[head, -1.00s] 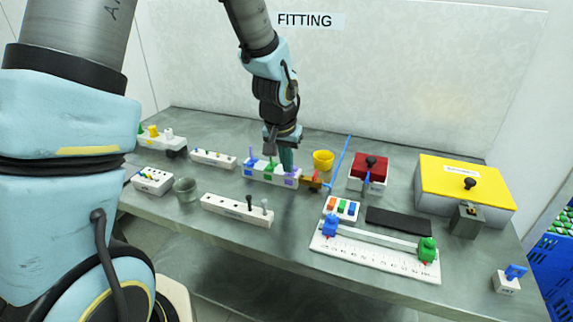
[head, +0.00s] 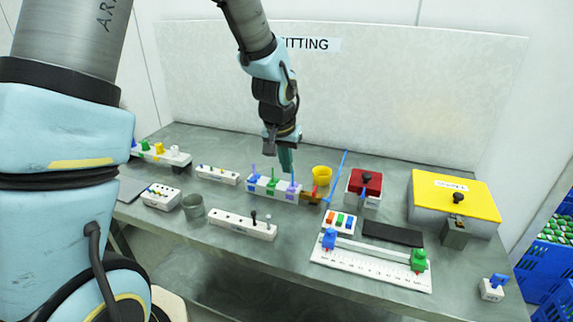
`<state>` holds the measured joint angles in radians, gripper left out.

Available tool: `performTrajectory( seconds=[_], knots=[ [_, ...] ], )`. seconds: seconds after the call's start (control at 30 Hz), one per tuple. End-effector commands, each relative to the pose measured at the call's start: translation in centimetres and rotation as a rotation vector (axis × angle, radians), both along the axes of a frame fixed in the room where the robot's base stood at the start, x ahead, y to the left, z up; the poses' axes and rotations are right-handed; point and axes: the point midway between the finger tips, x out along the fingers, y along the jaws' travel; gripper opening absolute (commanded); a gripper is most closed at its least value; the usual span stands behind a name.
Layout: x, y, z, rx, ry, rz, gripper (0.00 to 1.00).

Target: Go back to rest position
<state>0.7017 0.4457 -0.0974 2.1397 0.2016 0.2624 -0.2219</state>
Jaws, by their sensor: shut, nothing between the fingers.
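My gripper (head: 286,166) hangs from my arm at the middle of the bench, fingers pointing down and shut with nothing between them. It is just above and behind the right part of a white block (head: 261,193) with blue, green and purple pegs. The fingertips are close to the purple peg; I cannot tell whether they touch anything.
The yellow cup (head: 322,173), a red-topped box (head: 365,182) and a yellow-lidded box (head: 457,192) stand to the right. A white ruler rail (head: 375,272) lies in front. A grey cup (head: 193,206) and a white strip (head: 243,226) stand left. Blue crates (head: 545,262) are beyond the bench.

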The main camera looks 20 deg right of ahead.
Motion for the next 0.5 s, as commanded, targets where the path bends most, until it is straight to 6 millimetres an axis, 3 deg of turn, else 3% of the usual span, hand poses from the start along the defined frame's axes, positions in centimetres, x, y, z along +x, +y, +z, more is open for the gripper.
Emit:
performTrajectory(
  seconds=[0.23, 0.33, 0.43, 0.5],
  knots=[
    [0.0, 0.0, 0.0, 0.000, 0.000, 0.001, 0.00],
    [0.4, 1.2, 0.3, 0.004, 0.001, 0.023, 0.00],
    [1.3, 5.0, 1.1, 0.017, 0.008, 0.089, 0.00],
    [1.8, 9.1, 1.9, 0.031, 0.020, 0.163, 0.00]
  ],
)
